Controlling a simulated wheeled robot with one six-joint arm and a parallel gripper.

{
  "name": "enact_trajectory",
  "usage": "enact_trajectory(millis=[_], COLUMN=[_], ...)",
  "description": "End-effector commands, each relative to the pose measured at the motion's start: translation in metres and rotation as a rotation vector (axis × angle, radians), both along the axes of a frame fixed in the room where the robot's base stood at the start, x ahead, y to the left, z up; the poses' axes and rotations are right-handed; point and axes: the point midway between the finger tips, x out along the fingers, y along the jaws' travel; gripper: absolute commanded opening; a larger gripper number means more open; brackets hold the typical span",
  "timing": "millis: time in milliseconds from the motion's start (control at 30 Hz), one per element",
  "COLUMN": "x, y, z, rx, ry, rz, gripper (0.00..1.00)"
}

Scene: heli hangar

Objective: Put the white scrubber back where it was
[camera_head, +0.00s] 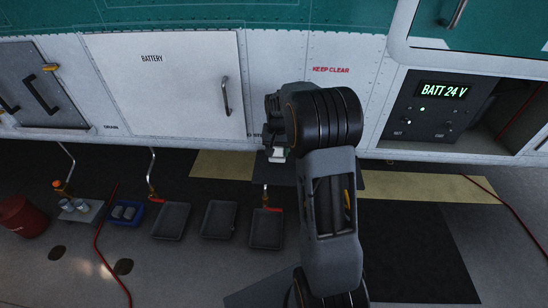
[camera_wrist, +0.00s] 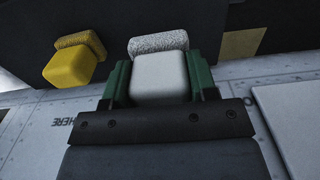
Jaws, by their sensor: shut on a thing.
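The white scrubber (camera_wrist: 160,75), a pale block with a grey bristly pad, is between the green fingers of my gripper (camera_wrist: 160,82) in the wrist view. The fingers are shut on its sides. In the head view a small part of the white scrubber (camera_head: 278,156) shows beside my gripper (camera_head: 272,155), low against the helicopter's side. My arm hides much of this spot. I cannot tell whether the white scrubber touches anything beneath it.
The white helicopter side has a battery door (camera_head: 170,90) and an open bay with a lit panel (camera_head: 425,105). On the floor are several dark trays (camera_head: 219,220), a blue bin (camera_head: 126,214), a red bucket (camera_head: 22,217) and a red hose (camera_head: 105,250).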

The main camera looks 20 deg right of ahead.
Motion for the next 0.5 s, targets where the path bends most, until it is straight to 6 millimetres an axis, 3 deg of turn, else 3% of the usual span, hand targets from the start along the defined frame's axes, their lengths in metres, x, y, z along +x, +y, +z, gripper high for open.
enact_trajectory(millis=[233, 500], x=[0.008, 0.008], y=[0.005, 0.005], z=[-0.011, -0.042], rx=[0.0, 0.0], ry=[0.001, 0.001], rz=[0.002, 0.0], gripper=[0.34, 0.34])
